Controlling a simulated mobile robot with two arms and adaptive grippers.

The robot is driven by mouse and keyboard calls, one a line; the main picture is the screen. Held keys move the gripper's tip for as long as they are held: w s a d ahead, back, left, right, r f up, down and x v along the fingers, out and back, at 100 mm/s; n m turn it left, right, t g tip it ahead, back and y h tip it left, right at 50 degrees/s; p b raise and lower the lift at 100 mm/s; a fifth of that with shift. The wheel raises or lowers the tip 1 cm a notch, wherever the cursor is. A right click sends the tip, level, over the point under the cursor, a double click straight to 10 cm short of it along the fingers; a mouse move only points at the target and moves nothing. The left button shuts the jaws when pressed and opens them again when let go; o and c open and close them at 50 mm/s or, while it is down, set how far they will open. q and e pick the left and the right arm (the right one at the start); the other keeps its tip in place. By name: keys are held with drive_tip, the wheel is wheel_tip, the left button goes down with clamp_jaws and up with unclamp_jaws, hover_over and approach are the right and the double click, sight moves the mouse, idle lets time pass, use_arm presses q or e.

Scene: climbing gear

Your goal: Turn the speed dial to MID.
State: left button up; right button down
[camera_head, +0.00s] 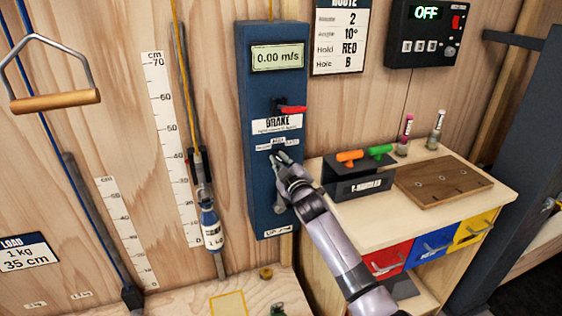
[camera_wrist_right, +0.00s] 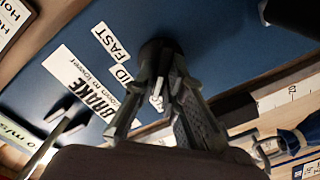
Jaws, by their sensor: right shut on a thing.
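The blue control box (camera_head: 255,110) hangs on the wooden wall, with a display reading 0.00 m/s. My right gripper (camera_head: 283,158) reaches up to its front, below the BRAKE label. In the right wrist view, the fingers of this gripper (camera_wrist_right: 168,75) are closed around the dark speed dial (camera_wrist_right: 155,46). A FAST label (camera_wrist_right: 111,41) and a partly hidden label ending in "ID" (camera_wrist_right: 123,76) lie beside the dial. The fingers hide much of the dial, so I cannot tell where it points. My left gripper is not in view.
A red brake lever (camera_head: 292,109) sticks out above the dial. On the right, a workbench (camera_head: 410,220) carries a black holder with orange and green handles and a wooden board (camera_head: 443,182).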

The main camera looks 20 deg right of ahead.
drive_tip(key=shift+m, duration=0.4)
drive_tip(key=shift+d+m+p, duration=0.2)
drive_tip(key=shift+m+p, duration=0.85)
drive_tip(key=shift+m, duration=2.85)
drive_tip(key=c, duration=1.7)
unclamp_jaws()
drive_tip(key=shift+o, duration=0.2)
drive_tip(key=shift+r, duration=0.1)
drive_tip(key=shift+s, duration=0.1)
drive_tip(key=s, duration=1.2)
drive_tip(key=shift+d, duration=0.2)
